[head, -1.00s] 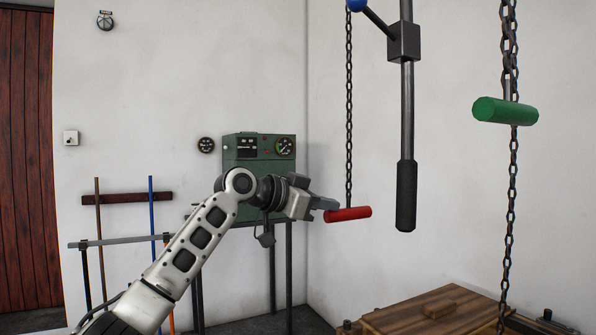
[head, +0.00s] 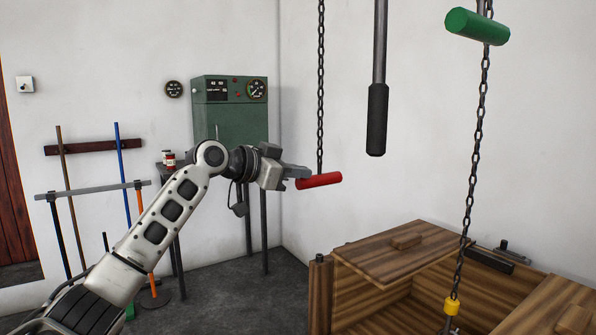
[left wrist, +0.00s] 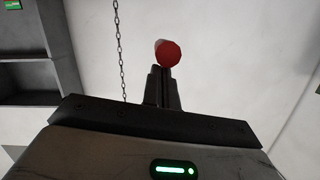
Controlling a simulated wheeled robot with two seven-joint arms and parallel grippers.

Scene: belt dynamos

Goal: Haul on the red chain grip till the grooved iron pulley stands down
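The red chain grip (head: 320,180), a short bar, hangs from a dark chain (head: 320,90) near the wall corner. My left gripper (head: 298,174) is at its left end, and its fingers look shut on it. In the left wrist view the red grip (left wrist: 169,54) shows end-on at the tips of the close-set fingers (left wrist: 163,72), which hide part of the contact. My right gripper is not in view. I cannot make out the grooved iron pulley.
A green grip (head: 477,26) hangs on another chain at right, with a yellow piece (head: 452,306) near its bottom. A black-handled rod (head: 377,120) hangs between the chains. A wooden crate (head: 370,295) stands below. A green cabinet (head: 231,125) stands behind my arm.

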